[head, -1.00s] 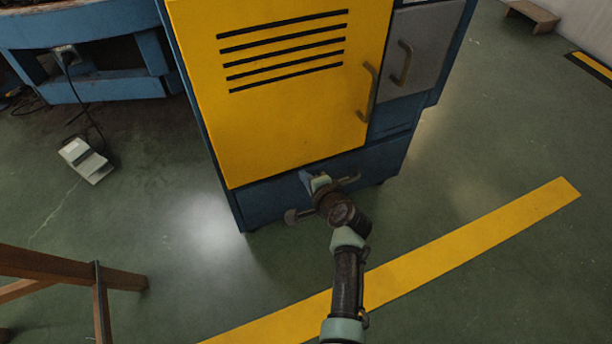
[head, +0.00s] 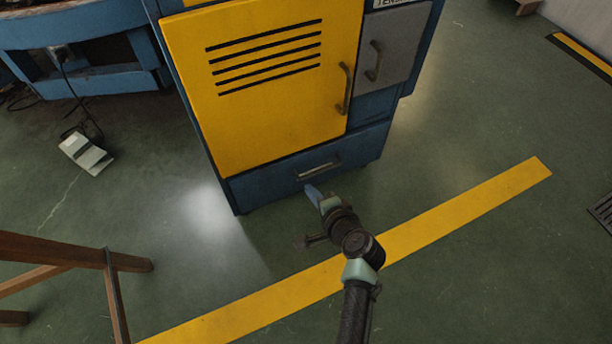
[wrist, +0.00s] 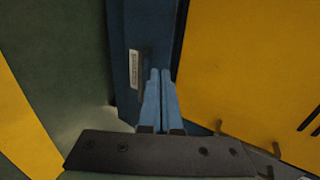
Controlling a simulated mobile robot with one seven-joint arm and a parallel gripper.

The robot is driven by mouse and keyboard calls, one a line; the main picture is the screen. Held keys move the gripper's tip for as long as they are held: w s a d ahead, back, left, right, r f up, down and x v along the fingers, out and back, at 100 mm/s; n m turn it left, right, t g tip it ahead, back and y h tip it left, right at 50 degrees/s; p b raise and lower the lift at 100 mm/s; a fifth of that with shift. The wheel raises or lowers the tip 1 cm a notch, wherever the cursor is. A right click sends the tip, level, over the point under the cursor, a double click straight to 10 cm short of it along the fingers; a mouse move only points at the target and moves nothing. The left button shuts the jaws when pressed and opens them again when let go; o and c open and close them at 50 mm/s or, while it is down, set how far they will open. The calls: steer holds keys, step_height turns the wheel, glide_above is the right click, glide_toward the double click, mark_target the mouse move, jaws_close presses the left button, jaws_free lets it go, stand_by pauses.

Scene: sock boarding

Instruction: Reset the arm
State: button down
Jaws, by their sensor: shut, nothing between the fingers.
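My gripper (head: 312,192) is in front of the lower blue drawer of a machine cabinet in the head view, with floor visible around it. In the wrist view, the two blue fingers of my gripper (wrist: 160,75) lie side by side, shut with nothing between them. The fingers look apart from the drawer, though the exact gap is hard to tell.
The yellow door (head: 270,125) with dark slots and a handle (head: 345,90) is closed above the drawer. A grey door (head: 395,50) is beside it. A wooden frame (head: 60,250) stands at lower left, a pedal (head: 86,153) at left. A yellow stripe (head: 450,213) crosses the open floor.

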steer(key=shift+s+d+r, duration=0.1)
steer(key=shift+s, duration=0.1)
steer(key=shift+r, duration=0.1)
